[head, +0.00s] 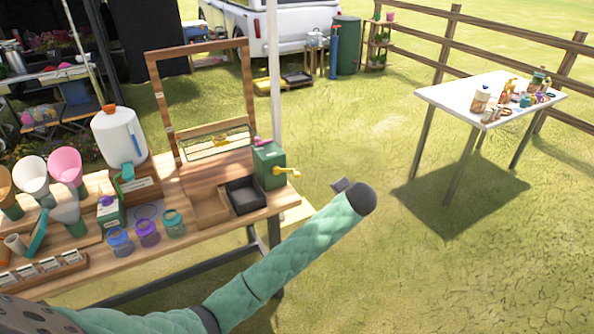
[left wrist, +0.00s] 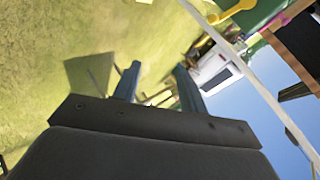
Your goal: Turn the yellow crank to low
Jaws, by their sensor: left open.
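The yellow crank (head: 287,171) sticks out from the right side of a green box (head: 268,158) on the right end of the wooden table. In the left wrist view the yellow crank (left wrist: 233,10) is at the top edge, beside part of the green box (left wrist: 262,12). My left gripper (left wrist: 158,85) is open and empty, its two blue-grey fingers apart. In the head view my left arm reaches up from the lower left and ends right of the table, apart from the crank and lower in the picture. My right gripper is not in view.
The wooden table (head: 183,247) holds a dark tray (head: 245,195), several small jars (head: 148,233), a white jug (head: 119,137) and a tall wooden frame (head: 158,98). A thin pale pole (head: 274,75) rises behind the box. A white table (head: 450,97) stands at right, with open grass between.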

